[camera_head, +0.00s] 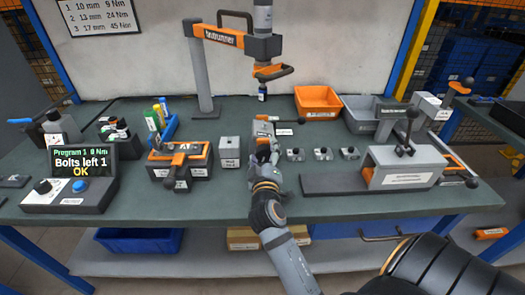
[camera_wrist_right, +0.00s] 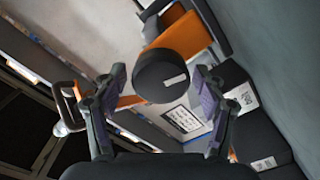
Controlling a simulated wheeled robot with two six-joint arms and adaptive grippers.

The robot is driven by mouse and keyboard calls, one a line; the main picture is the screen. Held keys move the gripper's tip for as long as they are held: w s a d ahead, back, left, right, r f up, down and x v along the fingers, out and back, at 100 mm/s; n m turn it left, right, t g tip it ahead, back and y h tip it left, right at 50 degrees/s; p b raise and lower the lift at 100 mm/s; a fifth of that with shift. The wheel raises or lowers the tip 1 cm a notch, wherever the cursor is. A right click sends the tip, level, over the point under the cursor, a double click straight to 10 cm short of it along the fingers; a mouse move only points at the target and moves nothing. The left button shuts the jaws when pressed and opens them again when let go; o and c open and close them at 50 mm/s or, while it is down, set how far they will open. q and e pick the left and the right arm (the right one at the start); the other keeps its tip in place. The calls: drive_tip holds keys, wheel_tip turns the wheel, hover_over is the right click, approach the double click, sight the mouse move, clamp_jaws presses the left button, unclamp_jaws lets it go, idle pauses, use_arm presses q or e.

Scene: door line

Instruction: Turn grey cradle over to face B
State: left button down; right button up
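My right gripper (camera_head: 265,150) reaches in over the middle of the bench, in front of an orange-and-grey unit (camera_head: 262,127). In the right wrist view my right gripper (camera_wrist_right: 162,82) has its fingers apart, on either side of a black cylindrical knob (camera_wrist_right: 160,78) with a small white label; narrow gaps seem to show beside it. An orange body (camera_wrist_right: 186,38) is behind the knob. A grey block-shaped fixture (camera_head: 400,165) with a black-knobbed lever stands on the right. I cannot tell which unit is the grey cradle, and no face letter is legible. My left gripper is not in view.
An orange-and-black fixture (camera_head: 180,160) and a small grey block (camera_head: 229,152) stand left of the gripper. Several small grey pieces stand right. An orange bin (camera_head: 318,103) and grey bin (camera_head: 366,116) are behind. A control box (camera_head: 70,180) reads "Bolts left 1 OK".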

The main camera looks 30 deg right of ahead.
drive_tip(key=shift+c, duration=1.2)
drive_tip(key=shift+w+d+f, duration=0.1)
drive_tip(key=shift+c, duration=1.1)
drive_tip(key=c, duration=0.5)
drive_tip(key=shift+r+n+p, duration=0.2)
drive_tip(key=shift+n+p, duration=0.8)
drive_tip(key=shift+n, duration=0.1)
drive_tip(key=shift+f+n, duration=0.1)
drive_tip(key=shift+n, duration=0.3)
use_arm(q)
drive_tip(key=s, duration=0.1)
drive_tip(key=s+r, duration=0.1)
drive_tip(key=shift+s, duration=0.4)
use_arm(e)
drive_tip(key=shift+f, duration=0.15)
drive_tip(key=o, duration=1.2)
